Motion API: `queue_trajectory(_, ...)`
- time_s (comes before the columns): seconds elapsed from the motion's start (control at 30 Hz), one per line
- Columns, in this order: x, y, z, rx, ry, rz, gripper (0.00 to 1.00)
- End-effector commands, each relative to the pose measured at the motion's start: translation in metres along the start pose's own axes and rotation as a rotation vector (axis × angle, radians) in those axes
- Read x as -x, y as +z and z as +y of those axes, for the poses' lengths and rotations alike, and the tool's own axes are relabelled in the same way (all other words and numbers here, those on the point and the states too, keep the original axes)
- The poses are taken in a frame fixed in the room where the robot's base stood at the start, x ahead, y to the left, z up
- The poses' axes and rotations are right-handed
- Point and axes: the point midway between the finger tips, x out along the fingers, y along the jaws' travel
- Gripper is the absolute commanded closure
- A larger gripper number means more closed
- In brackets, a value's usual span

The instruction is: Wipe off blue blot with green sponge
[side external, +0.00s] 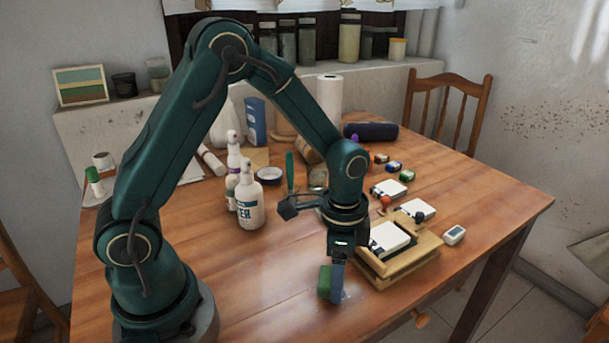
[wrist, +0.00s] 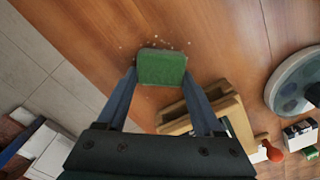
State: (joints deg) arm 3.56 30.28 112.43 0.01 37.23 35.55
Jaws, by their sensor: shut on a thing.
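The green sponge (side external: 324,283) is between the fingers of my gripper (side external: 334,270), low over or on the wooden table near its front edge; I cannot tell whether it touches the wood. In the wrist view the sponge (wrist: 161,66) sits between the two blue-grey fingertips of my gripper (wrist: 161,76), which are shut on its sides. Small pale crumbs (wrist: 168,43) lie on the wood just beyond the sponge. I cannot make out a blue blot in either view; the sponge and fingers hide some of the table.
A wooden frame with a white pad (side external: 388,238) stands close right of my gripper. White spray bottles (side external: 250,204) stand to the left. Small stamp pads (side external: 390,189) and a small white device (side external: 454,235) lie to the right. The table's front left is clear.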

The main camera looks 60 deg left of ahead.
Motion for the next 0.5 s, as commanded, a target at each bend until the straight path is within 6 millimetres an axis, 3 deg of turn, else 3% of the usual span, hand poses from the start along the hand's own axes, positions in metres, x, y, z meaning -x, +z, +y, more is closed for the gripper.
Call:
queue_trajectory(0.33, 0.0, -0.02, 0.026, -0.004, 0.001, -0.001, 0.92)
queue_trajectory(0.5, 0.0, -0.009, 0.012, 0.005, 0.002, -0.002, 0.92)
